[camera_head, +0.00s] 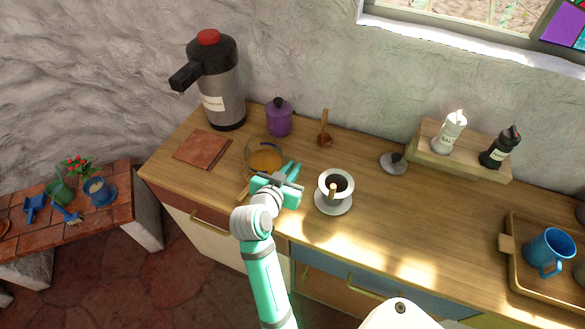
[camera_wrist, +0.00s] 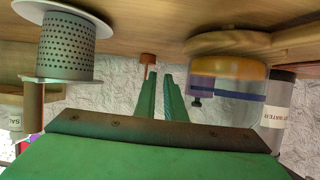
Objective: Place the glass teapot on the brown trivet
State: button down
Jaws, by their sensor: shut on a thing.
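The glass teapot (camera_head: 264,160), clear with amber liquid inside, is at the left part of the counter, just left of my gripper (camera_head: 291,171). In the wrist view, which is upside down, the teapot (camera_wrist: 228,72) is right of my gripper (camera_wrist: 161,78). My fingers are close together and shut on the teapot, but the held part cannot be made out. I cannot tell whether the teapot touches the counter. The brown trivet (camera_head: 202,149), a flat square, lies empty to the left of the teapot, in front of the tall dispenser.
A tall grey dispenser (camera_head: 217,85) stands behind the trivet and a purple canister (camera_head: 279,118) behind the teapot. A white dripper cup (camera_head: 335,190) is close right of my gripper. A wooden spoon-like tool (camera_head: 324,135) is behind. The counter's front right centre is clear.

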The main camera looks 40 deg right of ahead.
jog(key=shift+f, duration=0.1)
jog(key=c, duration=1.8)
grip_release()
jog(key=shift+c, duration=0.2)
